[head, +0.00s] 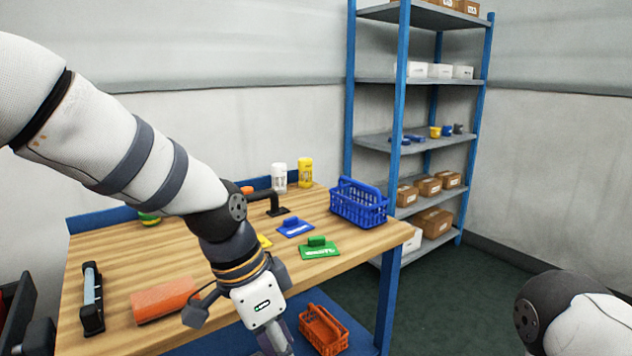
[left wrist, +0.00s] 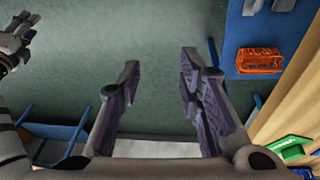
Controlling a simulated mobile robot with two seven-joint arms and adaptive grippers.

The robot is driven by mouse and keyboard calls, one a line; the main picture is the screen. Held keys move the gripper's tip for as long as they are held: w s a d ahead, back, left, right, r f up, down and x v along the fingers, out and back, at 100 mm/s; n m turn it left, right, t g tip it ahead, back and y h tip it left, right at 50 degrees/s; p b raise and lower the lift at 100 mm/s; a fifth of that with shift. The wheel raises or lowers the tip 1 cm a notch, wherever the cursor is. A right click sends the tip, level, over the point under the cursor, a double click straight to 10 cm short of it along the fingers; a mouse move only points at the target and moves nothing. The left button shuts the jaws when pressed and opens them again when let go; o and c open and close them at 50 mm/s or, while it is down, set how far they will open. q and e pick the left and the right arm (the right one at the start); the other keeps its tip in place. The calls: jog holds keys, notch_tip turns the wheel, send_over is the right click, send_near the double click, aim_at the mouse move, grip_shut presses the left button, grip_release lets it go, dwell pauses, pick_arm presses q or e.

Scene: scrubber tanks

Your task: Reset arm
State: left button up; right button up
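My left arm crosses the head view from the upper left, over the wooden workbench (head: 190,265). Its gripper (head: 275,343) points down past the bench's front edge and is cut off by the bottom of the head view. In the left wrist view the two fingers of the left gripper (left wrist: 160,85) are spread wide with only green floor between them, so it is empty. Part of my right arm shows at the lower right of the head view, with its gripper out of frame. What looks like my right gripper (left wrist: 15,45) shows at the left wrist view's edge; its fingers are unclear.
A blue basket (head: 358,203), green scrubber (head: 320,248), blue scrubber (head: 296,227) and orange block (head: 165,299) lie on the bench. An orange basket (head: 323,330) stands on the blue lower shelf, also in the wrist view (left wrist: 259,62). A shelf rack (head: 402,140) stands behind; floor at right is clear.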

pick_arm(q)
jog(key=s+a+f+n, duration=0.2)
jog(key=s+f, duration=0.2)
jog(key=f, duration=0.3)
jog(key=s+a+f+n+g, duration=0.1)
jog(key=s+a+f+n, duration=0.15)
jog(key=f, duration=0.45)
jog(key=s+a+f+n, duration=0.2)
jog(key=s+a+f, duration=0.15)
jog(key=f, duration=0.35)
jog(key=s+a+f+n+y, duration=0.1)
jog(key=s+a+f+n, duration=0.2)
jog(key=s, duration=0.8)
jog(key=s+a+f+n+g+y, duration=0.1)
jog(key=s+a+f+n+y, duration=0.1)
jog(key=s+a, duration=0.4)
jog(key=s+n, duration=0.1)
jog(key=s, duration=0.3)
jog(key=shift+s+a+f, duration=0.3)
jog(key=shift+s+f, duration=0.05)
jog(key=shift+f, duration=0.05)
pick_arm(e)
jog(key=shift+w+a+f, duration=0.1)
jog(key=shift+w, duration=0.75)
